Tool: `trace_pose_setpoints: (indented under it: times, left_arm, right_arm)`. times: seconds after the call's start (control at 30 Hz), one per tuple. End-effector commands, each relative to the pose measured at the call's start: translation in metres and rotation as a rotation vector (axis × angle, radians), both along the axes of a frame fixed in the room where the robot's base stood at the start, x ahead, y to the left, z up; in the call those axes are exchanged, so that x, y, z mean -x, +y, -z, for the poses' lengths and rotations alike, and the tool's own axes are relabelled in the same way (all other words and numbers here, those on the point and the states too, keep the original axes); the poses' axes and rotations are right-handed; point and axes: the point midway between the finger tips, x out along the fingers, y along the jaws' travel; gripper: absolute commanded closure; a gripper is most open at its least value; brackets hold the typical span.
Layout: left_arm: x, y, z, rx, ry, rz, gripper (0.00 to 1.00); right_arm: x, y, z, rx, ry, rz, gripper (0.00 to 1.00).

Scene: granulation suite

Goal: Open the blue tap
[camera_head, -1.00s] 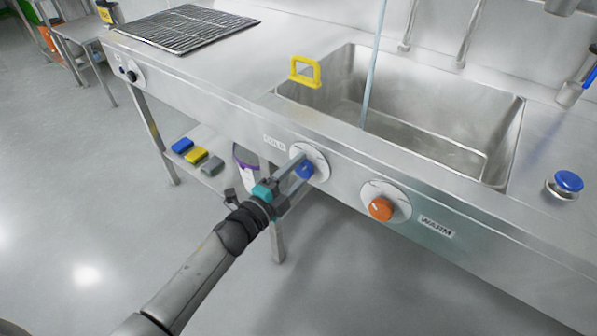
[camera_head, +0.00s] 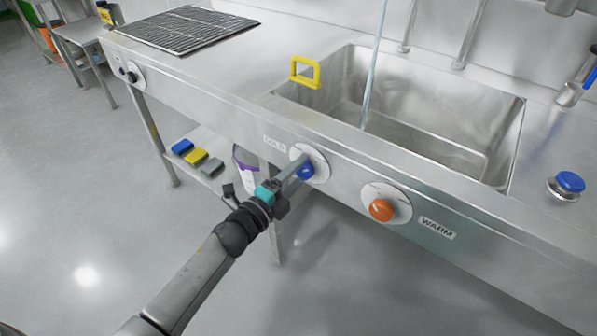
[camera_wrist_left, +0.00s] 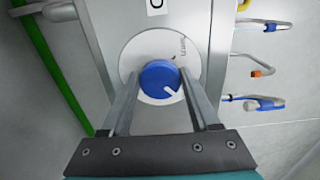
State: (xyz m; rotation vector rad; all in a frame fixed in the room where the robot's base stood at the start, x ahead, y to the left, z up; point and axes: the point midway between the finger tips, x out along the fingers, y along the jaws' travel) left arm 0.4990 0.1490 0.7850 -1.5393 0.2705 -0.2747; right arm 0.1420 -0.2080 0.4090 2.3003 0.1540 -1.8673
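The blue tap (camera_head: 306,171) is a round knob on a white dial on the sink's front panel, beside a label that seems to read COLD. My left gripper (camera_head: 300,172) reaches it from the lower left. In the left wrist view the blue tap (camera_wrist_left: 160,79) lies between the two fingertips (camera_wrist_left: 159,80), which appear to press its sides. A white mark on the knob points to the lower right there. Fingers partly cover the knob in the head view. My right gripper is not in view.
An orange knob (camera_head: 381,210) on a second dial sits right of the blue one, by a WARM label (camera_head: 437,228). A thin pale stream (camera_head: 372,70) runs down into the sink basin (camera_head: 440,120). A yellow handle-shaped object (camera_head: 305,73) sits at the basin's left rim.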

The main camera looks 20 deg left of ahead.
Motion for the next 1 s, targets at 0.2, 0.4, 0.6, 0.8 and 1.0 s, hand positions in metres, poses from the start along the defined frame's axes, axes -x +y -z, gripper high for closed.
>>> trace_pose_setpoints:
  times: [0.2, 0.4, 0.6, 0.8, 1.0]
  left_arm:
    - [0.000, 0.000, 0.000, -0.003, 0.000, 0.000, 0.15]
    - [0.000, 0.000, 0.000, -0.002, 0.000, 0.000, 0.08]
    - [0.004, 0.002, 0.001, -0.001, 0.002, 0.000, 0.08]
    - [0.026, 0.009, 0.000, -0.001, 0.003, 0.000, 0.08]
    - [0.060, 0.022, 0.000, -0.001, 0.004, -0.001, 0.08]
  right_arm:
    - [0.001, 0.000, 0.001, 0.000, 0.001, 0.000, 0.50]
    - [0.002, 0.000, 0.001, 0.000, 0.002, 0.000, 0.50]
    - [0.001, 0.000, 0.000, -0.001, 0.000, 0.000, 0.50]
    - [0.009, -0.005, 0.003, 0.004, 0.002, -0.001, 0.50]
    - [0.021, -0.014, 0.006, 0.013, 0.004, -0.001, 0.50]
